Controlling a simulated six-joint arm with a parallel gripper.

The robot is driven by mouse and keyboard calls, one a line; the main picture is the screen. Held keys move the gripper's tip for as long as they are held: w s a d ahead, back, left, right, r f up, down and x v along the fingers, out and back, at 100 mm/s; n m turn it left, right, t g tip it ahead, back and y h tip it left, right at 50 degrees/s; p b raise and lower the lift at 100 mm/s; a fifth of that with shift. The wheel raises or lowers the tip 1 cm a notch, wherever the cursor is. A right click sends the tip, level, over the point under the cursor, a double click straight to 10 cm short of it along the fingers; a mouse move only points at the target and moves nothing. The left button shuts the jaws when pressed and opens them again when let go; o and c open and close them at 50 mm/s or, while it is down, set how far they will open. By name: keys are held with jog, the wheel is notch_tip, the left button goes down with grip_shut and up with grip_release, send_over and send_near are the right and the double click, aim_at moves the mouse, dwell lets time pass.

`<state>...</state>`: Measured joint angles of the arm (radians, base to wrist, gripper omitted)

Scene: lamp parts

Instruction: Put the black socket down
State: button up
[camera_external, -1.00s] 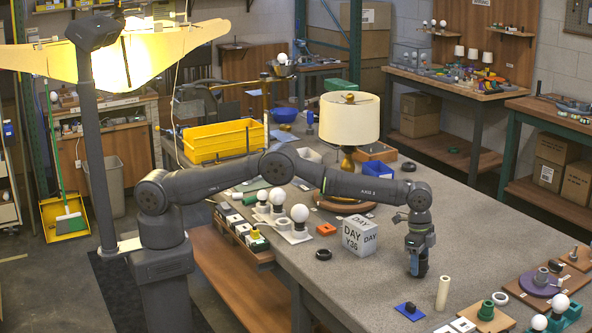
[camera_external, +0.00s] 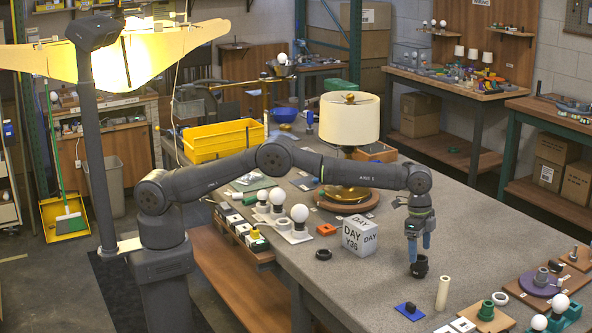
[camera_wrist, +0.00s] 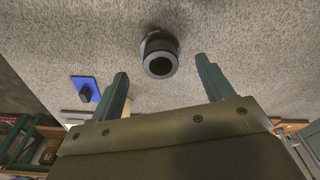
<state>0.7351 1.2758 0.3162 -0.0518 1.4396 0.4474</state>
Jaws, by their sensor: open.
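The black socket (camera_external: 419,266) stands on the grey table, right of the white DAY box. In the wrist view the socket (camera_wrist: 159,56) shows its round open top, ahead of and between the two fingertips. My gripper (camera_external: 419,243) is right above the socket, pointing down, with its blue-green fingers apart. In the wrist view my gripper (camera_wrist: 160,68) is open, with nothing between its fingers.
A white DAY block (camera_external: 359,237) stands left of the socket. A cream tube (camera_external: 443,292) and a blue plate with a black part (camera_external: 409,311) are nearby in front. A black ring (camera_external: 323,254) lies farther left. Bare table lies around the socket.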

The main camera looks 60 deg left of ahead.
aim_at(420, 263)
notch_tip(420, 263, up, 7)
jog(key=shift+s+a, duration=0.15)
jog(key=shift+a, duration=0.25)
jog(key=shift+f, duration=0.1)
jog(key=f, duration=0.4)
jog(key=d+f, duration=0.1)
jog(key=f, duration=0.7)
jog(key=shift+w+d+f, duration=0.2)
jog(key=shift+w, duration=0.1)
notch_tip(420, 263, up, 3)
jog(key=shift+f, duration=0.1)
jog(key=shift+r, duration=0.75)
jog(key=shift+f, duration=0.1)
